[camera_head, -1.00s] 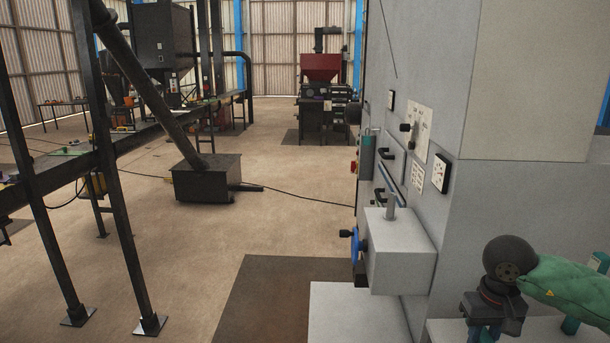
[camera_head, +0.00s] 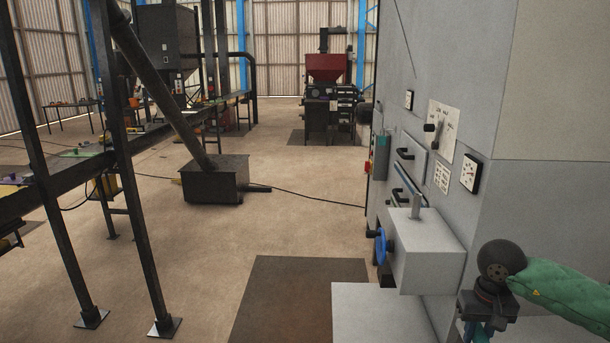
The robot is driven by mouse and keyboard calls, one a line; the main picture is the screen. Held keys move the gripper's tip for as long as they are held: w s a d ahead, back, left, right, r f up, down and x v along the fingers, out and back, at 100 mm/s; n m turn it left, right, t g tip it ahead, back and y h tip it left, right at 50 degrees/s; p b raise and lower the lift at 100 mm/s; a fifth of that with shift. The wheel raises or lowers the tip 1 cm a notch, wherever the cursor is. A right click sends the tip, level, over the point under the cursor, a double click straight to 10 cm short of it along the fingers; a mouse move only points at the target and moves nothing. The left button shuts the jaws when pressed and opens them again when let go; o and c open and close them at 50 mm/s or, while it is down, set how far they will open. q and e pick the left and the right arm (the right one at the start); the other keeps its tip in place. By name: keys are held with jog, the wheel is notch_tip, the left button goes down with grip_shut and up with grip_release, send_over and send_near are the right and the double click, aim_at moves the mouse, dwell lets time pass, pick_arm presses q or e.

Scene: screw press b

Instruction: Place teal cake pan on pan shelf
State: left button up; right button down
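I see no teal cake pan and no pan shelf that I can make out in the head view.
A tall grey machine cabinet (camera_head: 445,90) fills the right side, with a protruding box (camera_head: 428,258) and blue handwheel (camera_head: 381,246). A green-covered part with a dark round end (camera_head: 502,259) is at lower right. Dark steel posts (camera_head: 60,240) stand left. Open floor (camera_head: 225,245) lies between.

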jog(key=w+a+f+n, duration=0.1)
jog(key=a+f, duration=0.4)
jog(key=a, duration=0.3)
jog(key=w+a+f, duration=0.1)
jog(key=a+f, duration=0.5)
jog(key=a, duration=0.3)
jog(key=shift+w+a+f+n, duration=0.25)
jog(key=shift+w+a+n, duration=0.05)
jog(key=shift+n, duration=0.1)
jog(key=shift+s, duration=0.1)
